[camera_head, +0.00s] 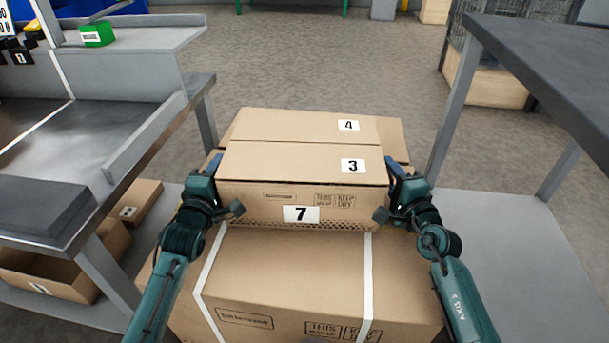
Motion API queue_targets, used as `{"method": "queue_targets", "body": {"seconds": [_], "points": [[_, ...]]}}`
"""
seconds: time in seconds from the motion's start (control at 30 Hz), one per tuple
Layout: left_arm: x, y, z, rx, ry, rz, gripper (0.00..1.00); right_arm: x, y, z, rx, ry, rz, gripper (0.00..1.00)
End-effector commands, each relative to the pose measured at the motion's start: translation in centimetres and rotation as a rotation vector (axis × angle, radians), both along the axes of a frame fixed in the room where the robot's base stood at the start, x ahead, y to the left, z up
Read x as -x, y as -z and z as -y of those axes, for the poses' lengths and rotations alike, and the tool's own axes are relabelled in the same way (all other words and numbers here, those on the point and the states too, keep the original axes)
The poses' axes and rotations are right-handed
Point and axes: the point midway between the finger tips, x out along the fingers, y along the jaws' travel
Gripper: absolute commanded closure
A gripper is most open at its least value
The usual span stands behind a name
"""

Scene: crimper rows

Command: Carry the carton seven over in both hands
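The carton marked 7 on its front (258,207) is a brown closed box, with labels 3 and 4 on the top either side of a seam. It sits level above a larger strapped carton (290,270); I cannot tell whether it rests on it. My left gripper (214,170) is at the carton's left side and my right gripper (392,170) at its right side, both seemingly touching it. A dark part of each hand shows before the front corners.
A grey workbench (130,95) stands at the left, with open cartons (45,275) on its lower shelf. A dark-topped table (540,50) with a pale lower shelf (500,240) stands close at the right. More cardboard (396,133) shows behind the carton. The floor (320,60) beyond is clear.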

Motion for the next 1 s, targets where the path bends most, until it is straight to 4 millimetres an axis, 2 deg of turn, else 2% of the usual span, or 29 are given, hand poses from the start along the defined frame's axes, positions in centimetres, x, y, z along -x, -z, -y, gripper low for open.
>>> {"method": "queue_targets", "body": {"seconds": [0.3, 0.73, 1.0], "points": [[-0.18, -0.03, 0.04, 0.000, 0.000, 0.001, 0.64, -0.18, 0.00, -0.06, 0.001, 0.000, 0.000, 0.64], [-0.15, -0.02, 0.01, 0.000, 0.000, 0.001, 0.99, -0.15, 0.01, -0.05, 0.001, 0.000, 0.000, 0.99], [-0.15, -0.01, 0.01, 0.000, 0.000, 0.000, 1.00, -0.15, 0.01, -0.03, 0.001, 0.000, 0.000, 1.00]]}}
